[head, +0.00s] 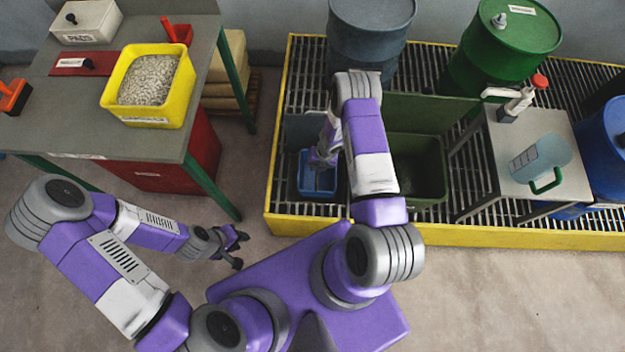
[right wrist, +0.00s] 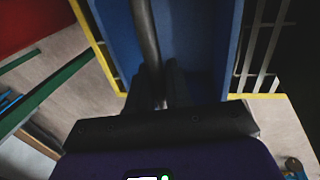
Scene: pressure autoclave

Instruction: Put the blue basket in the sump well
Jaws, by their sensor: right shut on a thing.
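The blue basket (head: 317,188) is at the front left of the grated deck, in front of a dark grey panel (head: 301,130) at what looks like the sump well. I cannot tell whether the basket hangs above the opening or sits inside it. My right gripper (head: 322,157) is over the basket's back part, shut on its handle. In the right wrist view, the jaws (right wrist: 163,92) close around a dark bar, with the basket's blue wall (right wrist: 205,45) behind it. My left gripper (head: 238,248) is open and empty above the floor, left of the deck.
A green bin (head: 428,195) with its lid raised stands right of the basket. Blue-grey (head: 368,40) and green (head: 510,45) drums stand behind. A small table (head: 545,185) holds a jug (head: 540,160). A workbench (head: 85,110) with a yellow tub (head: 150,112) is at left. A yellow edge (head: 300,222) borders the deck.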

